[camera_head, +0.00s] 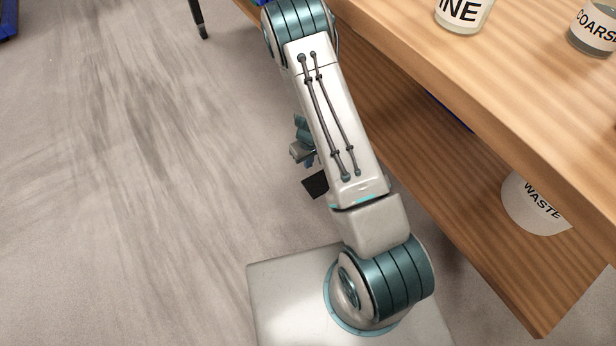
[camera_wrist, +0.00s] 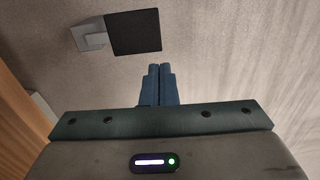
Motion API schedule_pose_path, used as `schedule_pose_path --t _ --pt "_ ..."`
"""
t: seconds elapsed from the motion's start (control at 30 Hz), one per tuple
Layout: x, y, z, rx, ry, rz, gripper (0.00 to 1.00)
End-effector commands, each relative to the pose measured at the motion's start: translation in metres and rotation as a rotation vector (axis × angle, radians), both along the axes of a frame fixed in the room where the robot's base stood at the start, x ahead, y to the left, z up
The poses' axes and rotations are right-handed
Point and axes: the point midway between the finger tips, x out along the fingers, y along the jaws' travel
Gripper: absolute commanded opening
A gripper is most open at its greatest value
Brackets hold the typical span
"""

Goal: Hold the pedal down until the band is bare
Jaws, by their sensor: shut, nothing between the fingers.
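The pedal's flat black pad (camera_wrist: 134,32) lies at floor level in the upper part of the wrist view, with a small light-grey block (camera_wrist: 90,36) at its left side. In the head view a dark pad (camera_head: 315,186) shows partly, with my arm covering its right side. My gripper (camera_wrist: 160,68) is shut and empty, its two blue fingers side by side. Their tips appear just short of the pad's near edge in the wrist view; I cannot tell the height gap, and no contact shows. In the head view my gripper (camera_head: 308,163) is partly hidden by my arm. I see no band.
A wooden bench (camera_head: 480,75) runs along the right, with a lower shelf (camera_head: 440,190) bearing a white WASTE container (camera_head: 535,205). Jars labelled "INE" (camera_head: 463,12) and "COARS" (camera_head: 594,28), both cut by the frame, stand on top. The grey floor (camera_head: 130,180) at left is mostly clear.

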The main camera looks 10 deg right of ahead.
Motion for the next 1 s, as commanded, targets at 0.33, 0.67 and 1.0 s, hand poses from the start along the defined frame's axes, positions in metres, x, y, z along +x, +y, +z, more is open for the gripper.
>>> schedule_pose_path --t 0.33,0.67,1.0 --pt "-0.003 -0.007 -0.019 -0.027 0.006 0.016 0.00" --pt "-0.003 -0.006 -0.032 -0.025 0.009 0.014 0.00" --pt "-0.004 -0.007 -0.102 -0.025 0.010 0.014 0.00"
